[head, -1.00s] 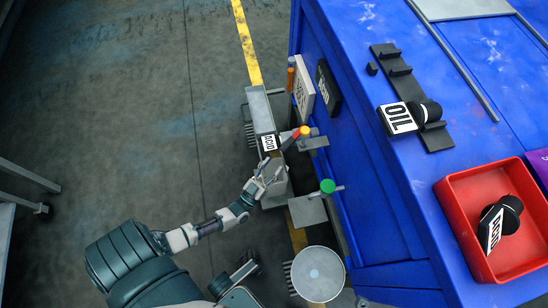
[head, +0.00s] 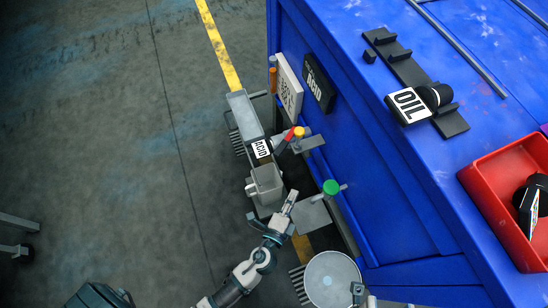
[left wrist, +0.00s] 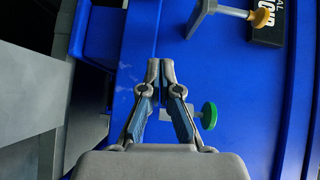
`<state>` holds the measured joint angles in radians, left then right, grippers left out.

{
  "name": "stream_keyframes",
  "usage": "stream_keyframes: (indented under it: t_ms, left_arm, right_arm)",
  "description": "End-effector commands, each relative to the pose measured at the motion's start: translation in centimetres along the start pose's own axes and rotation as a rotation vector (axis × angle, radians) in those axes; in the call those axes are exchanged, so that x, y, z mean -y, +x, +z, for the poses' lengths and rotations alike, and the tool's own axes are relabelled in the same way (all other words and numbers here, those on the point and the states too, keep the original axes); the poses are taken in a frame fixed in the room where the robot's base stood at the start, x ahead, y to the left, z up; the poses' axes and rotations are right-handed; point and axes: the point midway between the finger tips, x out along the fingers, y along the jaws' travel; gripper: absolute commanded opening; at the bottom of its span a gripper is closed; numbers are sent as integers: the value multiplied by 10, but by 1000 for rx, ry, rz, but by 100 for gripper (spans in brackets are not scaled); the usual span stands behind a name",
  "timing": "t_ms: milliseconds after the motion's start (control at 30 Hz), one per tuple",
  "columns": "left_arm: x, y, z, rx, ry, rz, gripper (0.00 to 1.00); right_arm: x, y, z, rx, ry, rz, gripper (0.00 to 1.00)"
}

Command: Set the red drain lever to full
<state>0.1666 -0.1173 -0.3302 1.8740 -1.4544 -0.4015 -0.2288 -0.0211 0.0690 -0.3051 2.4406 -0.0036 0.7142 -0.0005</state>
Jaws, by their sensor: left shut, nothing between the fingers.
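A yellow-orange knob (left wrist: 263,17) on a grey bracket shows at the upper right there. My right gripper is not clearly seen.
A green knob (head: 331,187) on a bracket is close right of my left gripper; it also shows in the left wrist view (left wrist: 209,115). A grey open container (head: 265,183) stands left of the gripper, a round grey-topped drum (head: 332,280) below. A red tray (head: 490,207) sits on the machine.

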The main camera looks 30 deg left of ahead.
Motion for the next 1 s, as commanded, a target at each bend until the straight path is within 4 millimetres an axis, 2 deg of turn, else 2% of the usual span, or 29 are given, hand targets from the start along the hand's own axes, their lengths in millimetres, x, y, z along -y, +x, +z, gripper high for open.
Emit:
stream_keyframes:
  t_ms: [100, 267, 367, 700, 767, 833, 1000]
  left_arm:
    - [19, -1, 10, 86, 62, -48, 0]
    - [27, 6, 15, 115, 86, -67, 0]
    - [28, 20, 16, 114, 85, -68, 0]
    - [31, 92, 24, 111, 85, -65, 0]
    - [32, 100, 27, 111, 86, -65, 0]
    - [35, 99, 41, 112, 87, -66, 0]
    - [36, 101, 58, 110, 86, -66, 0]
  right_arm:
    - [0, 0, 2, -6, -1, -2, 56]
    - [0, 2, 2, -11, -1, -5, 56]
    - [0, 2, 2, -13, -2, -6, 56]
    - [-1, -2, 8, -8, -3, -6, 56]
    - [-1, 0, 8, -15, -3, -8, 56]
    - [0, 6, 5, -30, -3, -12, 56]
    - [0, 6, 3, -33, -3, -11, 56]
